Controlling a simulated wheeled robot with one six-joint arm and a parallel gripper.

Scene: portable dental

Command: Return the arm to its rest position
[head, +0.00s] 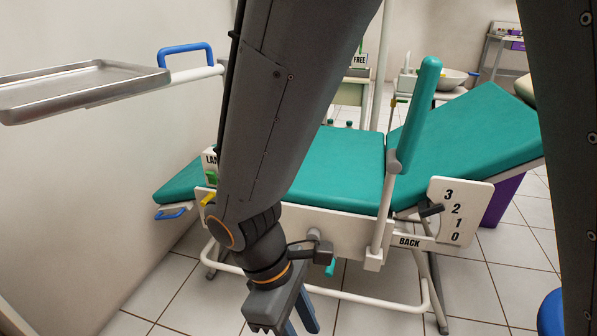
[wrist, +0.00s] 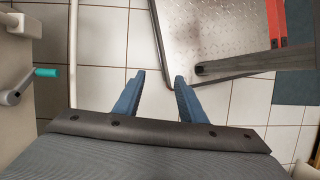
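My arm (head: 290,90) hangs down across the middle of the head view, in front of the green dental chair (head: 340,170). My gripper (head: 302,318) points down at the bottom of that view, in front of the chair's near side, and its tips are partly cut off. In the wrist view my gripper (wrist: 157,78) shows two blue fingers spread apart.
A metal tray (head: 80,85) on a white arm is at the left. The chair's upright green armrest (head: 415,110) and the numbered BACK plate (head: 458,210) stand right of my arm. A grey metal plate (wrist: 215,35) lies beyond my fingers in the wrist view. Tiled floor (head: 390,310) shows below.

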